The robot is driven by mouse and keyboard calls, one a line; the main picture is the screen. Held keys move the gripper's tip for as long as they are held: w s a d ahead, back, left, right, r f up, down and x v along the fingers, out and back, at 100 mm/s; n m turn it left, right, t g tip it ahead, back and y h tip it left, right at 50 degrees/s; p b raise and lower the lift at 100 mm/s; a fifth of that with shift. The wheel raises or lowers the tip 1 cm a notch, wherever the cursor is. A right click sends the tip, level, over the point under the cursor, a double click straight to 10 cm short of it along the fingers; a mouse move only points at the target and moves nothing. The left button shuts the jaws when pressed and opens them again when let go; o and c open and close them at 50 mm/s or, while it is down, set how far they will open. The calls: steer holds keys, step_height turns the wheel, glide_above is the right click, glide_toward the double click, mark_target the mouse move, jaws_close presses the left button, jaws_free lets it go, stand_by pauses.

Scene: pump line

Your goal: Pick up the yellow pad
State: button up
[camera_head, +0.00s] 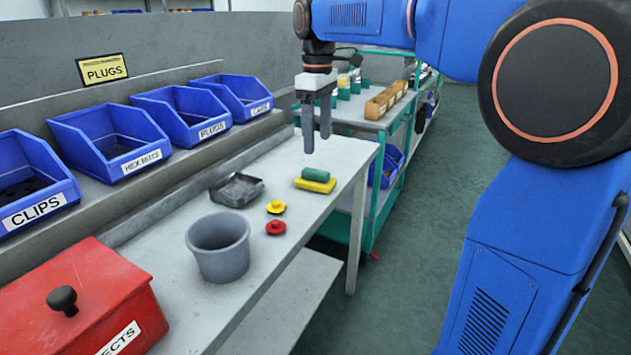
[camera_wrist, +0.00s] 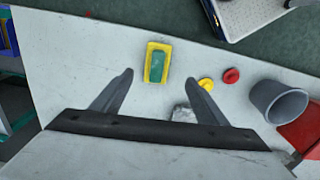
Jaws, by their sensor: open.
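The yellow pad (camera_head: 315,186) lies flat on the grey bench near its right edge. A green block (camera_head: 316,174) rests on top of it and covers its middle. In the wrist view the yellow pad (camera_wrist: 148,64) shows as a rim around the green block (camera_wrist: 157,67), ahead of my fingertips. My gripper (camera_head: 317,143) is open and empty, above the bench and apart from the pad. Its two fingers (camera_wrist: 164,77) point down towards the bench.
A yellow knob (camera_head: 276,207), a red knob (camera_head: 276,227), a metal tray (camera_head: 237,190) and a grey bucket (camera_head: 219,248) stand nearby on the bench (camera_head: 330,150). A red box (camera_head: 75,310) is at the near left. Blue bins (camera_head: 110,140) line the raised shelf.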

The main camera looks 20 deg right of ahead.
mark_target(315, 171)
step_height(315, 171, down, 6)
steer(key=f, duration=0.2)
steer(key=w+f, duration=0.1)
steer(key=f, duration=0.1)
steer(key=shift+a+f, duration=0.1)
steer(key=shift+a, duration=0.05)
steer(key=shift+f, duration=0.6)
steer(key=shift+c, duration=0.3)
steer(key=c, duration=1.1)
step_height(315, 171, up, 10)
